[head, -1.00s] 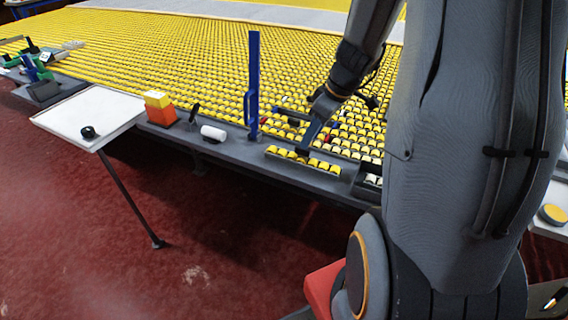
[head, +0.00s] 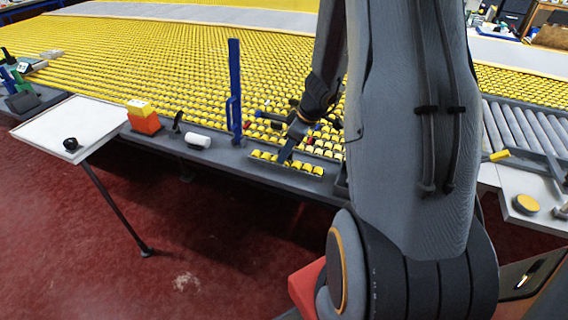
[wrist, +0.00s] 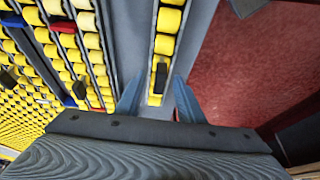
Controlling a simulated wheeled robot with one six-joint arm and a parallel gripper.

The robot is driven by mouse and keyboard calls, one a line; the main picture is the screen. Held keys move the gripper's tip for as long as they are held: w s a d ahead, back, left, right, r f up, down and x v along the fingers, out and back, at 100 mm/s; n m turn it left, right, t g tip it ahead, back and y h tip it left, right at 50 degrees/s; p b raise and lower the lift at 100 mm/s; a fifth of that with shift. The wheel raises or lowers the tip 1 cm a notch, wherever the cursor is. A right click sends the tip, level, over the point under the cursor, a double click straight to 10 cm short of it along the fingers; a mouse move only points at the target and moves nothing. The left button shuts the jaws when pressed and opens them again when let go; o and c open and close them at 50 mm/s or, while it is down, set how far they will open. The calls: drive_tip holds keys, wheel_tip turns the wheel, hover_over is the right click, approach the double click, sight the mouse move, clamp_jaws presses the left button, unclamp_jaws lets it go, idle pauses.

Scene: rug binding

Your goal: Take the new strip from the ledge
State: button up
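The strip, a short row of yellow rollers in a grey channel (head: 310,170), lies on the grey ledge (head: 225,158) at the front edge of the roller bed. It also shows in the wrist view (wrist: 166,25), running away from me, with a small dark piece on it. My gripper (head: 284,160) is over the middle of the strip, pointing down. In the wrist view my gripper (wrist: 158,82) has its two blue-grey fingers apart, one on each side of the strip. I cannot tell whether they touch it. My palm hides the strip's near part.
A blue upright post (head: 234,90), a white roll (head: 197,140) and an orange-and-yellow block (head: 142,118) stand left of the strip along the ledge. A white side table (head: 75,120) stands further left. The yellow roller bed (head: 150,70) lies behind. Open red floor lies in front.

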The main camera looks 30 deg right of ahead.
drive_tip(key=shift+w+f, duration=0.1)
drive_tip(key=shift+f, duration=0.3)
clamp_jaws()
idle(1.2)
